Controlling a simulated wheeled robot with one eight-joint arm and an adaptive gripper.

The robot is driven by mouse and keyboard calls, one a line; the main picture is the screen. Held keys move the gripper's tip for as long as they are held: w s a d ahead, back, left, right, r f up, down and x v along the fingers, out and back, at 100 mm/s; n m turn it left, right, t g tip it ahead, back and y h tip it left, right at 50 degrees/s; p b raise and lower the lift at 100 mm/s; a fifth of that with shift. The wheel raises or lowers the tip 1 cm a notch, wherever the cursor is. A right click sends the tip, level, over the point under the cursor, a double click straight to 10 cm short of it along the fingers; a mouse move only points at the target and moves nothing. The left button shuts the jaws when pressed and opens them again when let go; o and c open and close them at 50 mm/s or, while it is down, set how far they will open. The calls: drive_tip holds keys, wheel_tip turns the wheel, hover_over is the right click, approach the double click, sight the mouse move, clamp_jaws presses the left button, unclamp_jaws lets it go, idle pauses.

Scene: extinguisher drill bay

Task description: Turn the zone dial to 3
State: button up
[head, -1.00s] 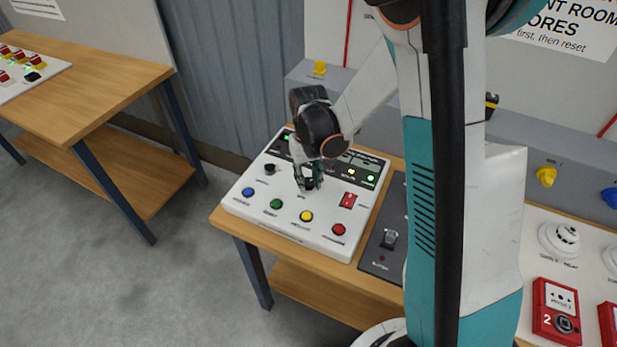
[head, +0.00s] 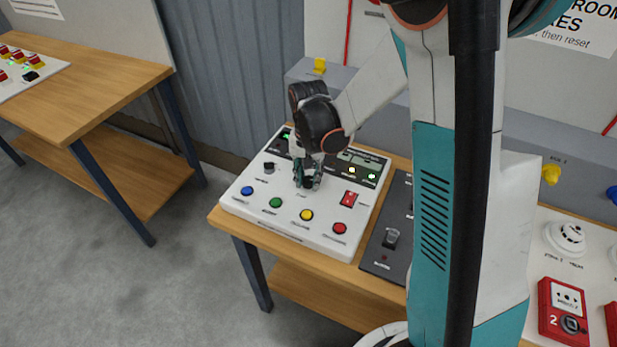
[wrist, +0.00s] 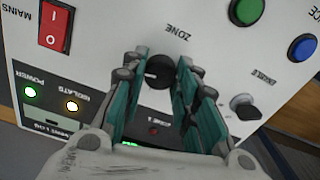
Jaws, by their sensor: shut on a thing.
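The zone dial (wrist: 158,75) is a round black knob on a white control panel (head: 285,233). A "ZONE" label is printed beside it, upside down in the wrist view. A small pale mark shows on the dial's left side in that view; I cannot read which number it points to. My gripper (wrist: 161,66) is shut on the dial, with one teal finger on each side of it. In the head view my gripper (head: 307,183) points down at the middle of the panel, and its fingers largely hide the dial.
Close around the dial are an enable key switch (wrist: 245,107), a green button (wrist: 246,11), a blue button (wrist: 302,47) and a red mains switch (wrist: 55,27). A grey panel (head: 382,262) adjoins on the right. Open floor lies at the left.

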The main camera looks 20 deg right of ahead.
sight(309, 179)
drive_tip(key=shift+m, duration=1.1)
drive_tip(key=o, duration=1.1)
drive_tip(key=shift+r, duration=0.1)
wheel_tip(309, 179, up, 12)
drive_tip(key=shift+f, duration=0.1)
